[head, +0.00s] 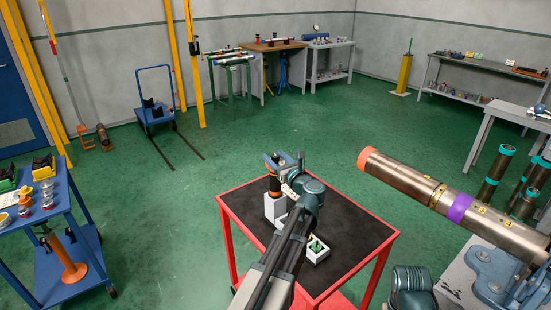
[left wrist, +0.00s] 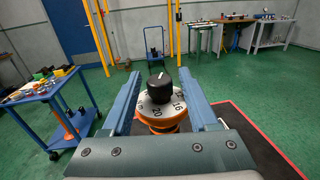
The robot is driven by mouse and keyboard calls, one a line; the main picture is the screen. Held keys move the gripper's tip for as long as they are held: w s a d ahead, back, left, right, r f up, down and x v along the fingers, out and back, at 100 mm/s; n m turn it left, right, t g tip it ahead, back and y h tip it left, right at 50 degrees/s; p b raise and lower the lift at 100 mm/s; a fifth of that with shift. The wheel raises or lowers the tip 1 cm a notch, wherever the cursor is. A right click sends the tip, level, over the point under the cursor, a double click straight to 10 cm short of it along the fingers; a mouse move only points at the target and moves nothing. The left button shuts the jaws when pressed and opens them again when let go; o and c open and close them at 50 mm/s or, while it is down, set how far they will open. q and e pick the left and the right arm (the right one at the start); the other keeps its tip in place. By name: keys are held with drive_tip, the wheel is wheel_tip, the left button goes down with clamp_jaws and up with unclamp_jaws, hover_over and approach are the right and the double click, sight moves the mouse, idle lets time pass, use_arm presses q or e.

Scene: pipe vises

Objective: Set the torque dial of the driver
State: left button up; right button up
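The driver (head: 274,184) stands upright in a pale block (head: 275,208) on the cart with the black top. In the left wrist view its top shows a black knob (left wrist: 160,87) with a white mark, above a white dial ring (left wrist: 160,106) with numbers, among them 20 and 16. Orange parts of the driver (left wrist: 163,126) show below the ring. My left gripper (head: 284,163) is at the top of the driver. Its two blue fingers (left wrist: 160,92) are open, one on each side of the knob, with a gap on both sides.
The cart (head: 350,220) has a red rim. A small white tray (head: 318,258) with a green item sits on it. A long metal pipe (head: 420,190) with orange and purple bands lies at the right. A blue cart (head: 60,230) stands left; green floor between is clear.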

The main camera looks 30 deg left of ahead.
use_arm(q)
drive_tip(key=shift+s+d, duration=0.1)
drive_tip(key=v, duration=1.3)
drive_tip(key=shift+s+d, duration=0.2)
